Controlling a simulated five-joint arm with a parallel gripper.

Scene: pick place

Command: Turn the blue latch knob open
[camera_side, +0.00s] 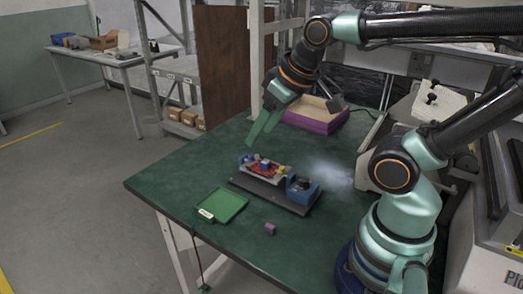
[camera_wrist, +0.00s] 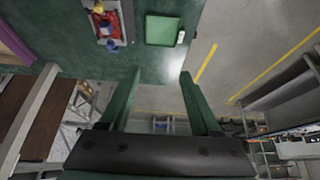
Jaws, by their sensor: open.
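A fixture on a dark base plate (camera_side: 262,189) lies on the green table. Its left part is a pale tray (camera_side: 255,178) holding small red, blue and yellow pieces; a small blue piece (camera_side: 265,163) sits on top. A blue block (camera_side: 302,191) with a dark part stands at its right end. I cannot tell which blue part is the latch knob. The wrist view shows the red piece (camera_wrist: 112,25) and a small blue piece (camera_wrist: 112,44) at its top left. My gripper (camera_side: 258,140) is open and empty above the table, behind the fixture; its fingers spread in the wrist view (camera_wrist: 158,75).
A green tray (camera_side: 221,205) with a pale label lies in front of the fixture and also shows in the wrist view (camera_wrist: 161,30). A small purple cube (camera_side: 270,229) is near the front edge. A purple-sided box (camera_side: 318,122) stands behind. The table left of the fixture is clear.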

